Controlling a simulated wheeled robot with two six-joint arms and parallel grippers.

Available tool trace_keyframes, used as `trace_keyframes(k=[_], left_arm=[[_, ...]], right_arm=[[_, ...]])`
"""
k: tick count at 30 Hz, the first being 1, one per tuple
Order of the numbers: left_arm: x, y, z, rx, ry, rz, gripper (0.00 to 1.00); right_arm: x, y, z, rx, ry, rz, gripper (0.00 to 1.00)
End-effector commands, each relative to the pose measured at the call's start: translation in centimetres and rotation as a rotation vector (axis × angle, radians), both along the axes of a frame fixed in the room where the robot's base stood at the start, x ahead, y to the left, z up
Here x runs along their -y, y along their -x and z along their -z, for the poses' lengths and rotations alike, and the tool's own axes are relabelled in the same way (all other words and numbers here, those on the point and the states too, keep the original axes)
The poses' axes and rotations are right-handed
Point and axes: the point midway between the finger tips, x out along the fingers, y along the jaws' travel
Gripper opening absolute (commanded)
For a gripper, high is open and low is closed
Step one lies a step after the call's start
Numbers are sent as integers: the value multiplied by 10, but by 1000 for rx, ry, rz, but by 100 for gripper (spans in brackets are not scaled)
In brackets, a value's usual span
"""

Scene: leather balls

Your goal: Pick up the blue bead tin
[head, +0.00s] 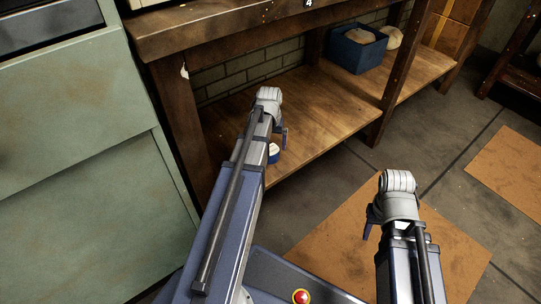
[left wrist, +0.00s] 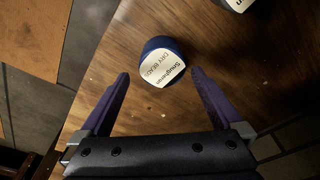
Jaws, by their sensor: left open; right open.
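The blue bead tin (head: 273,151) is on the wooden lower shelf of the bench, partly hidden by my left arm in the head view. In the left wrist view the tin (left wrist: 164,62) shows dark blue sides and a pale label with dark print. My left gripper (head: 283,137) is open at the shelf. My right gripper (head: 371,222) is open, empty and pointing down over the floor, away from the shelf.
A blue bin (head: 357,50) with a pale ball stands farther along the shelf (head: 340,105). A bench leg (head: 393,75) rises at the shelf's front edge. Another labelled item (left wrist: 234,4) is cut off at the wrist view's top. Green cabinets (head: 85,150) stand at left.

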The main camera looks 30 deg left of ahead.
Motion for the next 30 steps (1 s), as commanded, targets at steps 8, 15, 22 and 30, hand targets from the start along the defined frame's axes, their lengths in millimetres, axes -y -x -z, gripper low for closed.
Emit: trace_keyframes(k=[8, 15, 22, 30], left_arm=[[-5, -4, 31, 0, 0, -1, 100], [-6, -7, 51, 0, 0, 0, 100], [-6, -7, 49, 0, 0, 0, 100], [-6, -7, 49, 0, 0, 0, 70]], right_arm=[[0, 0, 31, 0, 0, 0, 47], [0, 0, 52, 0, 0, 0, 47], [0, 0, 49, 0, 0, 0, 47], [0, 0, 49, 0, 0, 0, 47]])
